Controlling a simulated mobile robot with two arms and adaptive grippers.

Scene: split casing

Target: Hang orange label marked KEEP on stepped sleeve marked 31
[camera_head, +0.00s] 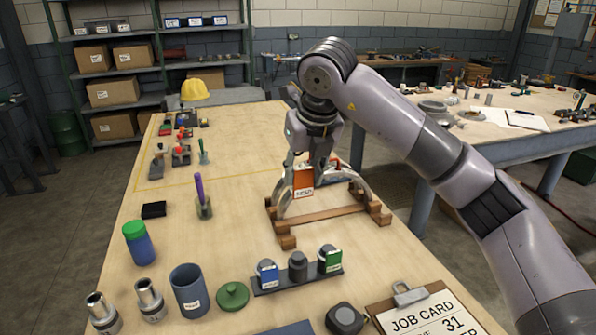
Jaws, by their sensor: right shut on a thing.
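My right gripper (309,162) reaches down over the wooden cradle and is shut on an orange label (303,175). The label hangs upright with a white strip whose print is too small to read. It shows in front of the curved metal casing part (279,198) on the cradle; I cannot tell whether they touch. Two stepped metal sleeves stand at the near left, one (104,314) at the corner and one (150,299) beside it. My left gripper is not in view.
A dark rack (301,281) carries a blue and a green label. A blue cup (187,290), green lid (232,296), green-capped jar (138,243) and purple-handled tool (201,195) stand nearby. The job card (432,315) reads 31. The bench middle left is mostly clear.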

